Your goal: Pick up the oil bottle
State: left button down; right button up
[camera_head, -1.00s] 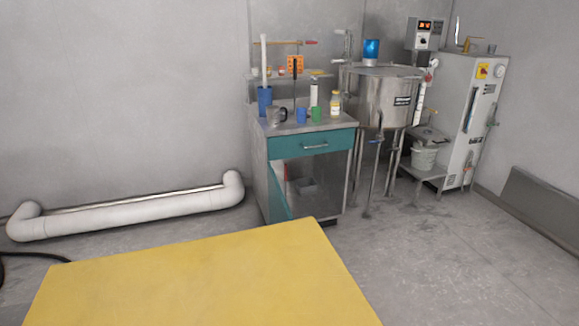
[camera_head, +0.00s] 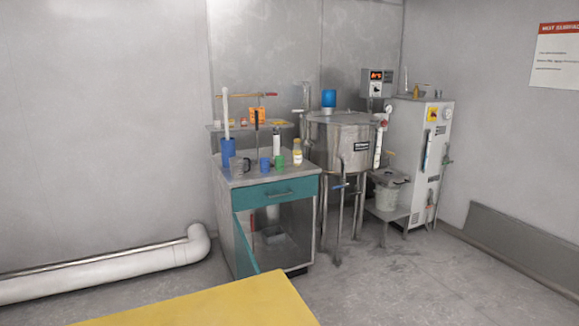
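A small bottle with yellowish contents and a pale cap (camera_head: 297,152) stands upright near the right back of the cabinet top; it may be the oil bottle, but its label is too small to read. A slimmer white bottle with a dark top (camera_head: 277,142) stands just left of it, partly hidden by a green cup (camera_head: 279,161). The cabinet (camera_head: 262,180) has a grey top and a teal drawer, and stands well ahead of me. Neither of my grippers is in view.
A yellow surface (camera_head: 215,308) fills the near foreground. A blue cup (camera_head: 265,165), a grey mug (camera_head: 239,167) and a blue container (camera_head: 228,151) share the cabinet top. The cabinet's lower door hangs open. A steel tank (camera_head: 340,138) stands at right; floor (camera_head: 380,280) is clear at front right.

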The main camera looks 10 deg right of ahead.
aim_at(297, 150)
jog(key=k, duration=0.5)
jog(key=i+l+z, duration=0.35)
jog(key=l+z, duration=0.15)
jog(key=l, duration=0.25)
jog(key=i+l+z, duration=0.45)
jog(key=l, duration=0.25)
jog(key=i+l+z, duration=0.5)
jog(key=i+u, duration=0.35)
jog(key=i+l+u, duration=0.35)
jog(key=i, duration=0.2)
jog(key=i+j+u, duration=0.15)
jog(key=i+u, duration=0.95)
jog(key=i, duration=0.9)
